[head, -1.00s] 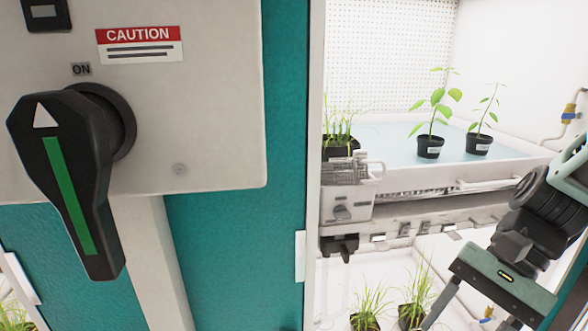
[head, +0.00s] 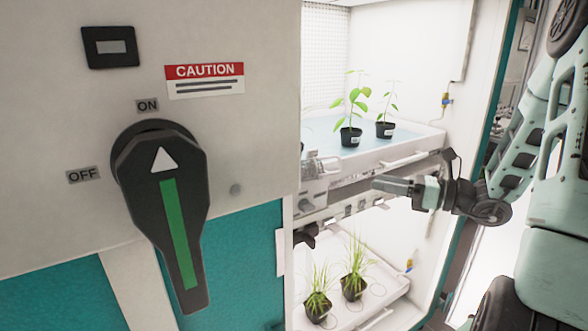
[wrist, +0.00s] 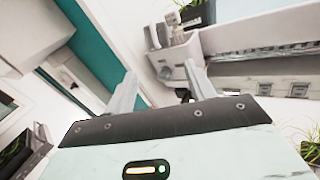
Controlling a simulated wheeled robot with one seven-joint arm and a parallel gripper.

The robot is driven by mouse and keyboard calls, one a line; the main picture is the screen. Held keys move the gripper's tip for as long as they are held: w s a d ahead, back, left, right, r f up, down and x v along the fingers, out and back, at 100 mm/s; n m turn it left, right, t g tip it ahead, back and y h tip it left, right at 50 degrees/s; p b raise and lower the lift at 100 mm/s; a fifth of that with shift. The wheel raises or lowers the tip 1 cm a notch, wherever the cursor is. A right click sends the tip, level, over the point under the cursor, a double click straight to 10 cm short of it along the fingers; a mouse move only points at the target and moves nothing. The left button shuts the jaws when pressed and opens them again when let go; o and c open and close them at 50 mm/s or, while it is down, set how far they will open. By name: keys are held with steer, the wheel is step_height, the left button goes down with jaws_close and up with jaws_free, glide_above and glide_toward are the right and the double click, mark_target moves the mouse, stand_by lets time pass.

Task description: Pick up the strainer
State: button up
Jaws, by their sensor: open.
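A small grey item (head: 317,164), possibly the strainer, sits on the pale holder (head: 321,187) at the left front corner of the upper tray. It is small, and the switch panel partly hides it. The holder also shows in the wrist view (wrist: 176,66), above and between the finger tips, with small grey items (wrist: 175,31) in its top. I cannot tell there which is the strainer. My gripper (head: 382,185) is in front of the upper shelf, to the right of the holder. In the wrist view its fingers (wrist: 160,86) are spread and empty, apart from the holder.
The upper tray (head: 420,144) holds potted seedlings (head: 351,136). The lower tray (head: 385,285) holds potted grass (head: 354,286). A panel with a large black switch (head: 165,205) stands at left. Open air lies in front of the shelves.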

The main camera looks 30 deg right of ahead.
steer(key=p, duration=0.3)
glide_toward(321, 171)
steer(key=x, duration=0.4)
steer(key=shift+w+d+f, duration=0.15)
steer(key=shift+w, duration=0.35)
steer(key=p+x, duration=0.3)
steer(key=x, duration=0.1)
steer(key=shift+w+a, duration=0.15)
steer(key=shift+a, duration=0.25)
steer(key=shift+w+a, duration=0.1)
steer(key=shift+w, duration=0.15)
steer(key=shift+c, duration=0.3)
steer(key=c, duration=0.8)
steer(key=shift+o, duration=0.2)
steer(key=shift+r+b, duration=1.1)
steer(key=shift+r, duration=3.85)
